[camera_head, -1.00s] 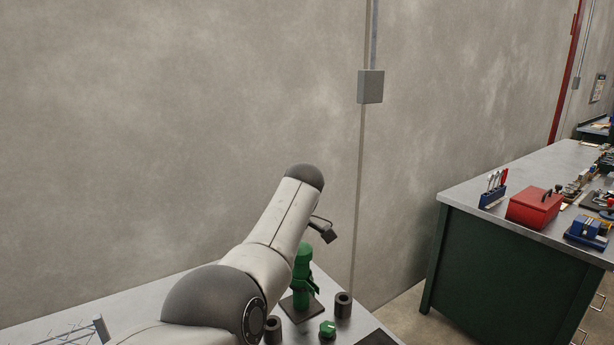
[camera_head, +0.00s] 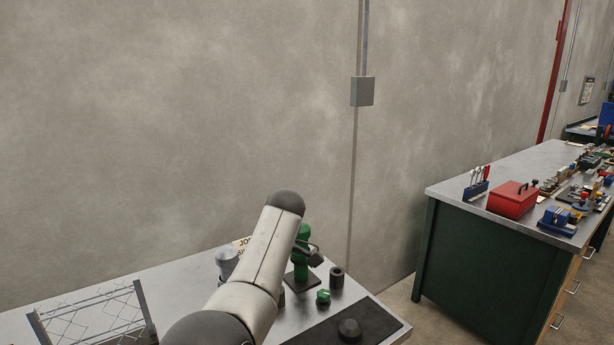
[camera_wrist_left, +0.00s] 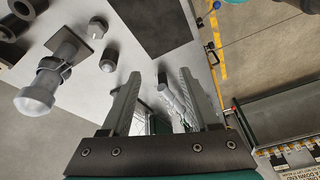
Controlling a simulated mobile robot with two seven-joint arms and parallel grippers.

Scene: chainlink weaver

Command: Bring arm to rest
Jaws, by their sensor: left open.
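My left arm (camera_head: 262,260) rises from the bottom of the head view over the near workbench. Its gripper cannot be made out there. In the left wrist view my left gripper (camera_wrist_left: 158,80) is open, its two ridged fingers apart. A grey metallic shape shows between and beyond the fingers; I cannot tell what it is or see anything gripped. A wire mesh panel in a metal frame (camera_head: 92,312) is on the bench at the lower left. My right gripper is in neither current view.
The workbench (camera_head: 190,285) holds a green post (camera_head: 302,250), a dark cylinder (camera_head: 337,277), a green knob (camera_head: 323,297) and a dark mat (camera_head: 310,335). A wall stands behind. A second bench (camera_head: 480,215) at right holds a red toolbox (camera_head: 512,200).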

